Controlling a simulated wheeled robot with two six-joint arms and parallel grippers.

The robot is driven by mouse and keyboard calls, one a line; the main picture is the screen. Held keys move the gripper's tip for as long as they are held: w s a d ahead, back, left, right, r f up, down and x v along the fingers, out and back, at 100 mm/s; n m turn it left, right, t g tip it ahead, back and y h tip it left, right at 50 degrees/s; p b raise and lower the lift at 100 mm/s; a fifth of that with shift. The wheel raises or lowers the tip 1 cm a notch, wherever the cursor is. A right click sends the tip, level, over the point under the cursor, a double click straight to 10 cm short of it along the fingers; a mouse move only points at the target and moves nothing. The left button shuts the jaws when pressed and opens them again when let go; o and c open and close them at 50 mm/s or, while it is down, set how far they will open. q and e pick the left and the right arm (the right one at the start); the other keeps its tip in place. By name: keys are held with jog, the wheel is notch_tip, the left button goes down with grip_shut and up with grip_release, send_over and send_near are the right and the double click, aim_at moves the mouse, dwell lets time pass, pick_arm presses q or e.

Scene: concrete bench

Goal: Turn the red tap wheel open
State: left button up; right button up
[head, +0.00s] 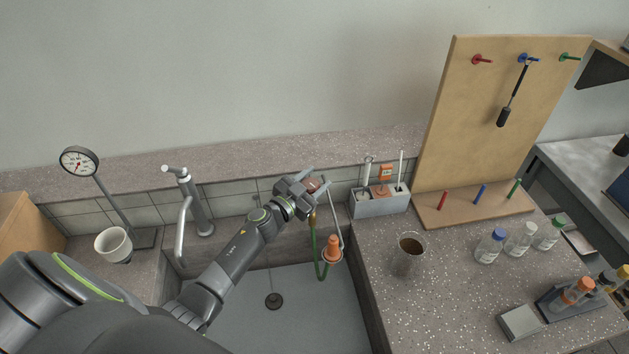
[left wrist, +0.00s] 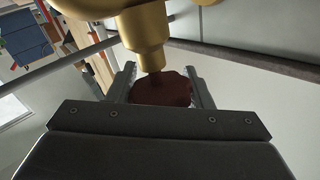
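The red tap wheel (head: 313,186) is at the back right of the sink, mostly hidden behind my left gripper (head: 314,183). In the left wrist view the dark red wheel (left wrist: 160,91) sits between the two fingers of my left gripper (left wrist: 162,85). It fills the space between them, with no clear gap on either side, so the gripper looks shut on it. The brass tap body (left wrist: 145,40) stands right by the wheel. My right gripper is not in view.
A grey tap (head: 190,205) stands left of my arm. A green hose (head: 319,262) and an orange cone (head: 333,248) are just below the gripper. A grey holder (head: 380,207) and a brown-filled beaker (head: 409,253) stand to the right. The sink basin (head: 300,315) is largely clear.

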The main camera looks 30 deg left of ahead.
pick_arm(q)
jog(key=c, duration=0.3)
jog(key=shift+c, duration=0.2)
jog(key=shift+y, duration=0.3)
jog(key=shift+n+y, duration=0.4)
jog(key=shift+n, duration=0.1)
jog(key=shift+f+n+y+b, duration=0.15)
jog(key=shift+n+y+b, duration=0.35)
jog(key=shift+y+b, duration=0.25)
jog(key=n+y+b, duration=0.1)
jog(key=y+b, duration=0.1)
jog(key=b, duration=0.1)
jog(key=n+y+b, duration=0.2)
jog(key=y+b, duration=0.1)
jog(key=a+n+y+b, duration=0.1)
jog(key=y+b, duration=0.1)
jog(key=b, duration=0.1)
jog(key=shift+n+g+b, duration=0.3)
jog(key=shift+b, duration=0.05)
jog(key=shift+n+g+y+b, duration=0.3)
jog(key=shift+n+y+b, duration=0.2)
jog(key=shift+y+b, duration=0.4)
jog(key=shift+r, duration=0.2)
